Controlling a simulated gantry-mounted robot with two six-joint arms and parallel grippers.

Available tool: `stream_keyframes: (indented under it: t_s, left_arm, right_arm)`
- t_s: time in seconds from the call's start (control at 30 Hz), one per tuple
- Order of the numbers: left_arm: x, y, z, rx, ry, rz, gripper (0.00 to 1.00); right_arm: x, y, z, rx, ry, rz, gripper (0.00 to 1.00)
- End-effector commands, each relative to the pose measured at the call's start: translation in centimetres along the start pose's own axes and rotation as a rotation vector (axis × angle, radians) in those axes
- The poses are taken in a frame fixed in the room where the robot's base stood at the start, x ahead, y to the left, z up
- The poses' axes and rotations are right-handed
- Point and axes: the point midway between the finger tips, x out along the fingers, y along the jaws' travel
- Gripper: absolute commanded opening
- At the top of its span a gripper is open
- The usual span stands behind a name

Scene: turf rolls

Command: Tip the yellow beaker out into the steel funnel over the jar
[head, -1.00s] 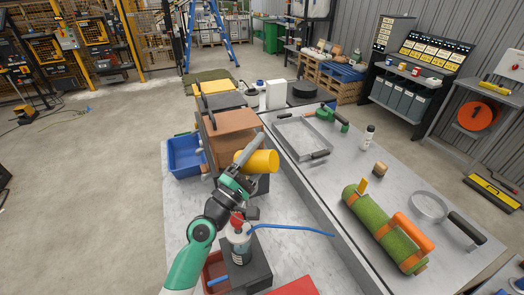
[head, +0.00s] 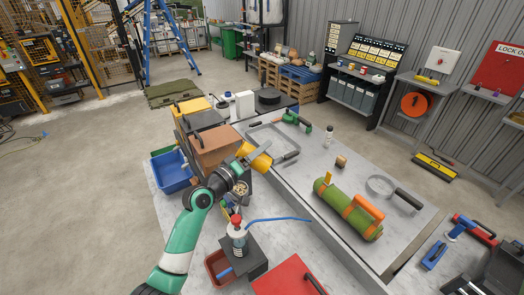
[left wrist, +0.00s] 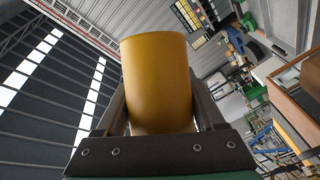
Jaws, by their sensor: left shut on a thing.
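My left gripper (head: 257,152) is shut on the yellow beaker (head: 262,163) and holds it tilted, in the air beside the brown box. A grey finger crosses part of the beaker in the head view. In the left wrist view the yellow beaker (left wrist: 158,85) stands between both fingers, its wall towards the camera; its contents are hidden. A small round opening with pale bits (head: 240,188) shows close beside my left wrist; I cannot tell whether it is the steel funnel or the jar. My right gripper is out of view.
A red-capped bottle (head: 237,236) stands on a dark block in front, near a blue tube (head: 280,219). A brown box (head: 216,146) and blue bin (head: 170,173) are behind and left. The green turf roll (head: 347,211) and grey tray (head: 262,132) lie on the raised bench.

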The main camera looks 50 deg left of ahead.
Motion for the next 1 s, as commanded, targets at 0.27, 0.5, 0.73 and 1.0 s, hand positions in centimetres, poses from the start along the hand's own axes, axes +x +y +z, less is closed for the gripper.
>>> stream_keyframes:
  t_s: [0.27, 0.5, 0.73, 1.0]
  left_arm:
    - [0.5, 1.5, 0.0, 0.188, -0.067, -0.075, 0.10]
    - [0.9, 2.3, 0.5, 0.410, -0.144, -0.162, 0.10]
    - [1.5, 3.1, 1.2, 0.644, -0.227, -0.256, 0.10]
    - [1.9, 3.4, 1.9, 0.875, -0.305, -0.349, 0.10]
  right_arm:
    - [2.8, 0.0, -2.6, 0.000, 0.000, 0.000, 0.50]
    - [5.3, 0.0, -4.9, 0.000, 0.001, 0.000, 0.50]
    - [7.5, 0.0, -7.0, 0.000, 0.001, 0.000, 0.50]
    - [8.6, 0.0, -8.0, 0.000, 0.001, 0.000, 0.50]
